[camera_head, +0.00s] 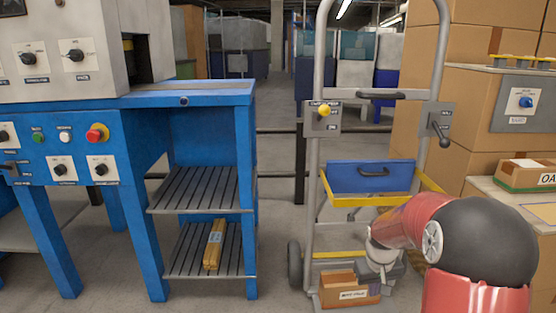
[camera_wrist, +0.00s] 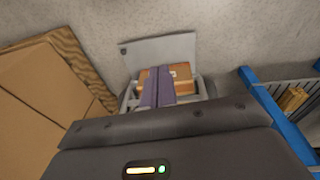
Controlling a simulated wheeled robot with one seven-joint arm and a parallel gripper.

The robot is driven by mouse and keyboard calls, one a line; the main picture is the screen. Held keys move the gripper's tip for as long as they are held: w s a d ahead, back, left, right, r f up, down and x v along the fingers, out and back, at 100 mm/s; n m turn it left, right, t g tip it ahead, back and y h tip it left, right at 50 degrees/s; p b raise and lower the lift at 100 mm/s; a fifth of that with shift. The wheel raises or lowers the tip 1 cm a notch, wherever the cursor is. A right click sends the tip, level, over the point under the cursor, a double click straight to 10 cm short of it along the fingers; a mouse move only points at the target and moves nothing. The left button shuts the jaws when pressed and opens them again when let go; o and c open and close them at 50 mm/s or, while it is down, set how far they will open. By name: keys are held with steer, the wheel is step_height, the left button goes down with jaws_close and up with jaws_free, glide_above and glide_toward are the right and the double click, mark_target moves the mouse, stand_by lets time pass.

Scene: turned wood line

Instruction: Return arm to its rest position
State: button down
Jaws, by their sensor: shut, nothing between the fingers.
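My gripper (camera_wrist: 158,76) shows in the wrist view with its two purple-grey fingers together and nothing held between them. It points down toward an orange-brown cardboard box (camera_wrist: 182,72) on the grey trolley base, and the fingers cover part of that box. In the head view my red arm with its black joint reaches in from the lower right.
A blue machine bench (camera_head: 211,92) with slatted shelves stands at left, a wooden piece (camera_head: 214,245) on its lower shelf. Stacked cardboard boxes (camera_head: 486,45) crowd the right. Floor between bench and trolley is clear.

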steer(key=s+a+r+t+p, duration=0.1)
steer(key=s+a+r+p, duration=0.15)
steer(key=s+r, duration=0.4)
steer(key=s+a+r+t+p, duration=0.1)
steer(key=s+a+r, duration=0.25)
steer(key=r, duration=0.65)
steer(key=s+a+r+t+p, duration=0.1)
steer(key=s+a+r, duration=0.1)
steer(key=s, duration=0.6)
steer(key=s+a+r+t+y+p, duration=0.1)
steer(key=s+a+r+p, duration=0.1)
steer(key=s+r, duration=0.3)
steer(key=shift+s+r+m, duration=0.2)
steer(key=shift+s+m, duration=0.2)
steer(key=shift+s, duration=1.25)
